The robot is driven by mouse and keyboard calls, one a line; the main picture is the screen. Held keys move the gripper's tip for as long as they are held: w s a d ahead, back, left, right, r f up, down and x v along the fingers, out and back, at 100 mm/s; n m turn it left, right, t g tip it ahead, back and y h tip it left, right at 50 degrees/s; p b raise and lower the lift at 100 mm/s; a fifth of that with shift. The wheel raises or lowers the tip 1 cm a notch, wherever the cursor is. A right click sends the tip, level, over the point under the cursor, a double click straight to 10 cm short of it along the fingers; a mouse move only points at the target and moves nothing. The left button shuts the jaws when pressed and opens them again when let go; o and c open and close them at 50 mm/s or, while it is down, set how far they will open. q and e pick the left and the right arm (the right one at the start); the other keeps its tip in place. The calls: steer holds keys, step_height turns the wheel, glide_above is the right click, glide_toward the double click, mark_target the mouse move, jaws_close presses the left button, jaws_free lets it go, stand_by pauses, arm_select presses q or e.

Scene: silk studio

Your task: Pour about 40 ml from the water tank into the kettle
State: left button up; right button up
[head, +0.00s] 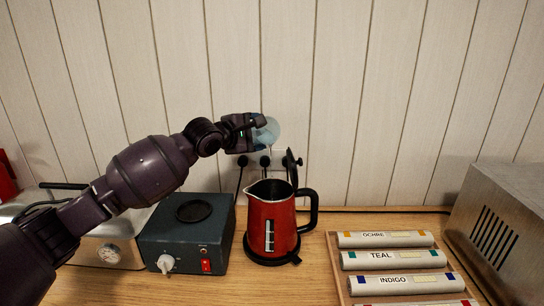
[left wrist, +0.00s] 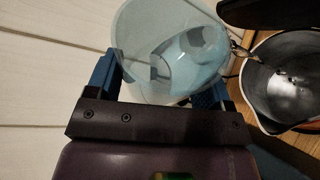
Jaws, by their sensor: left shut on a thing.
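The red kettle (head: 270,225) stands upright on the counter with its lid (head: 292,166) raised and its black handle to the right. Its open mouth (left wrist: 288,85) shows at the right of the left wrist view, with a grey inside. My left gripper (head: 256,128) is shut on the clear water tank (head: 268,132), holding it in the air above the kettle. In the left wrist view the tank (left wrist: 165,40) sits between the fingers, with bluish water in it, beside the kettle's mouth. It looks tilted. I cannot make out a stream for sure. My right gripper is out of view.
A dark hot plate unit (head: 187,235) with a knob and red switch stands left of the kettle. A wooden tray (head: 336,268) with labelled rolls lies to the right, then a vented metal box (head: 505,230). Wall sockets with plugs (head: 265,161) are behind.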

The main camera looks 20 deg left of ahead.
mark_target(255, 143)
arm_select(q)
steer(key=shift+r+b, duration=0.15)
steer(key=shift+b, duration=0.3)
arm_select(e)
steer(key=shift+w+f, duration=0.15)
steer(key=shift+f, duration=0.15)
arm_select(q)
steer(key=p, duration=0.3)
steer(key=shift+w+n, duration=0.1)
steer(key=shift+n, duration=0.2)
step_height(255, 143, down, 2)
steer(key=shift+f+n+g, duration=0.1)
steer(key=shift+n+g, duration=0.6)
steer(key=shift+n, duration=0.3)
steer(key=shift+f+n+h, duration=0.15)
steer(key=shift+n+h, duration=0.15)
steer(key=shift+h, duration=0.1)
steer(key=shift+f+n+g, duration=0.4)
steer(key=shift+n+g, duration=0.1)
steer(key=shift+n, duration=0.1)
steer(key=shift+w+a+f+n+h, duration=0.15)
steer(key=shift+w+a+n+h, duration=0.05)
steer(key=shift+w+n+h, duration=0.1)
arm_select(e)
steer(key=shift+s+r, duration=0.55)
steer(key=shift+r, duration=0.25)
